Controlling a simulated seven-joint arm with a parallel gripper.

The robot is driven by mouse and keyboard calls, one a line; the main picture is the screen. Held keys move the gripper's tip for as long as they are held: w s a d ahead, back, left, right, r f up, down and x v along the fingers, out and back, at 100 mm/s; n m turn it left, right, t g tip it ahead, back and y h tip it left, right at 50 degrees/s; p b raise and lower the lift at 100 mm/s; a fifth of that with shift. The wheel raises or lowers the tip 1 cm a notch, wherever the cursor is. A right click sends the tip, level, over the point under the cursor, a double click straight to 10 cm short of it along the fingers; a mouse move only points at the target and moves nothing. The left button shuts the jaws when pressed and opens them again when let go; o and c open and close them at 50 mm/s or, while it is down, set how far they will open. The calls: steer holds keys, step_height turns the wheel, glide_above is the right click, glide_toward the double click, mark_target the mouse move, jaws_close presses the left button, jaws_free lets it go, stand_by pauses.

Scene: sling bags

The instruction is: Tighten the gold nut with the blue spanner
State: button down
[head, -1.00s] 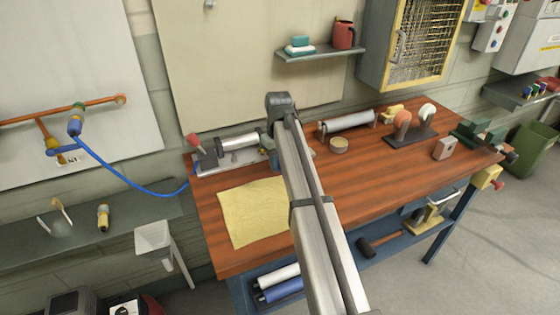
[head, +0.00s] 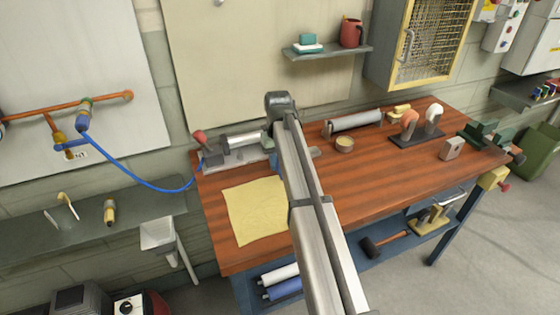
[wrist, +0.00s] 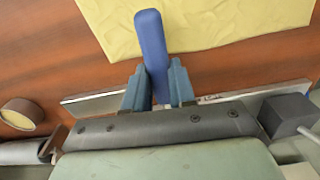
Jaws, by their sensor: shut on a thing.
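The blue spanner (wrist: 150,40) shows in the wrist view as a rounded blue handle standing out between the two blue-grey fingers. My gripper (wrist: 158,68) is shut on it. The rest of the spanner below the fingers is hidden by the gripper body. In the head view my own arm covers most of the gripper, and only small blue-grey bits show beside it. The handle overlaps the edge of a yellow cloth (wrist: 220,22) in the wrist view. I cannot make out the gold nut for certain in either view.
A bench fixture with a silver cylinder (head: 243,140) and red knob (head: 199,136) stands at the bench's back left, beside my arm. A blue hose (head: 140,183) runs to it from the wall pipe. A round tin (head: 345,144) stands right of my arm. The bench front is clear.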

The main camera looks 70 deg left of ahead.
steer(key=shift+s+a+m, duration=0.15)
steer(key=shift+s+m, duration=0.55)
steer(key=shift+s, duration=0.1)
steer(key=shift+s+a+m, duration=0.3)
steer(key=shift+s+m, duration=0.6)
steer(key=shift+m, duration=0.2)
steer(key=shift+s+a+m, duration=0.25)
steer(key=shift+s+m, duration=0.2)
steer(key=shift+m, duration=0.1)
steer(key=shift+s+a+m, duration=0.2)
steer(key=shift+s+m, duration=0.25)
steer(key=shift+m, duration=0.1)
steer(key=shift+s+a+m, duration=0.6)
steer(key=shift+s+m, duration=0.15)
steer(key=shift+m, duration=0.35)
